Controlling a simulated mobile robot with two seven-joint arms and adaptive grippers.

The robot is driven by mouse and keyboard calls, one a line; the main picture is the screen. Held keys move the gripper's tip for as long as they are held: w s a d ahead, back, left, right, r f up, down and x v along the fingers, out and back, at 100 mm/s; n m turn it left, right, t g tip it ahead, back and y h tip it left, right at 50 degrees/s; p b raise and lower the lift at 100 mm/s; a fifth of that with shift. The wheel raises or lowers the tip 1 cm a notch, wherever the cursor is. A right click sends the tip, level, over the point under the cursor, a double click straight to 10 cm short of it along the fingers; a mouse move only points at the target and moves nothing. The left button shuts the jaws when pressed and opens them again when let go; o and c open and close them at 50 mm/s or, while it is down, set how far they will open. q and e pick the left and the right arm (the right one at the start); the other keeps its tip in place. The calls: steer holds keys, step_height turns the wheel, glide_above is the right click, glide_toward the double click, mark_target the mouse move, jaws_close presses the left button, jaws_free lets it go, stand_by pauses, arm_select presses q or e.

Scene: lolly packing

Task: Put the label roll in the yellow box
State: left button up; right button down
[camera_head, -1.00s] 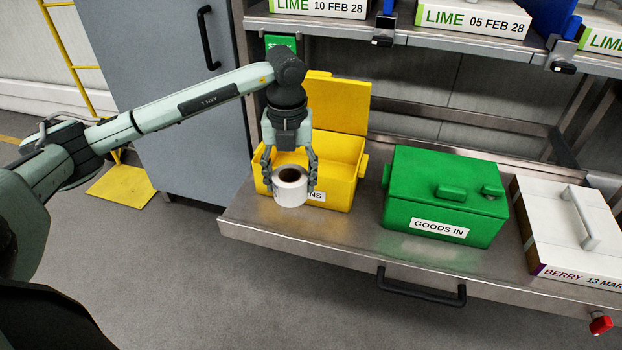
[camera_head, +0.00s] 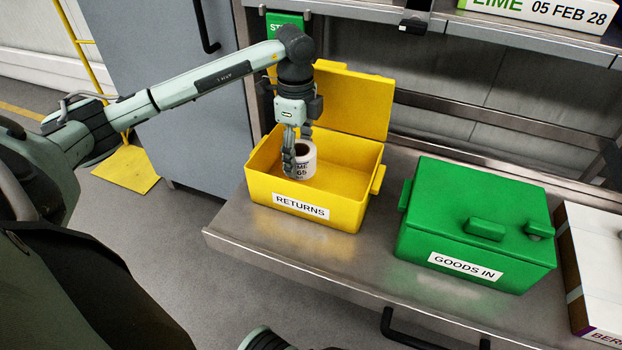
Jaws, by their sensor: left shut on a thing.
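The label roll (camera_head: 305,168) is white with a dark core and printed text on its side. My left gripper (camera_head: 297,160) is shut on it, pointing down. The roll is over or inside the open yellow box (camera_head: 263,196), which is marked RETURNS; I cannot tell whether it touches the box floor. The box's lid (camera_head: 353,103) stands open at the back. The gripper's fingers hide part of the roll. My right gripper is not in view.
A closed green box (camera_head: 478,210) marked GOODS IN stands right of the yellow box on the metal bench (camera_head: 300,248). A white carton (camera_head: 595,262) is at the far right. A shelf (camera_head: 530,38) runs above the back. The bench front is clear.

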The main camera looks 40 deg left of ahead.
arm_select(q)
step_height(320, 180, down, 8)
steer(key=shift+r, duration=0.2)
steer(key=shift+f, duration=0.1)
steer(key=o, duration=1)
steer(key=shift+c, duration=0.2)
step_height(320, 180, up, 12)
